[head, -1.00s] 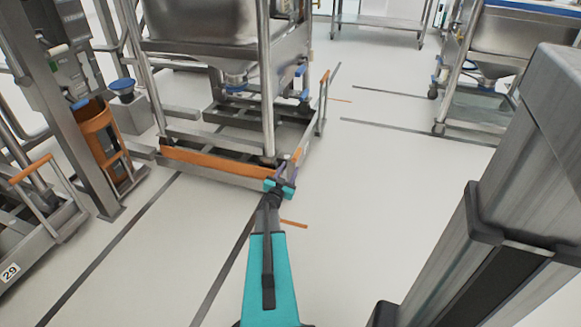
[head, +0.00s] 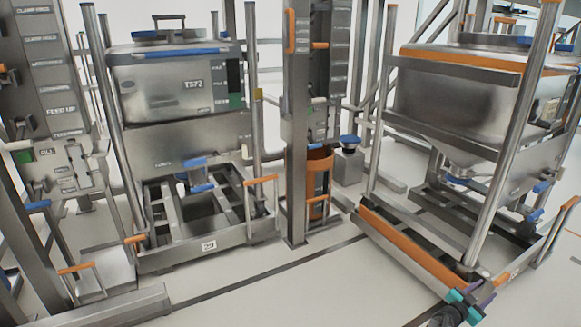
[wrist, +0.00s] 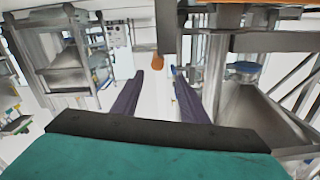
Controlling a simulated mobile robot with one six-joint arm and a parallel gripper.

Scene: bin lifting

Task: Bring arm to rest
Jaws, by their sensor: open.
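My gripper (head: 478,292), teal with dark purple fingers, shows at the lower right of the head view, close to the front corner of the right-hand bin's frame. In the wrist view my gripper (wrist: 158,76) has its two fingers apart with nothing between them. An orange-tipped handle (wrist: 158,62) appears just beyond the fingertips; I cannot tell how far. Most of my arm is outside the head view.
A steel bin (head: 455,105) stands right in a frame with an orange front bar (head: 415,250). Another bin (head: 175,90) marked TS72 stands left on a base numbered 29. A steel column (head: 295,130) rises between them. White floor (head: 330,290) is clear in front.

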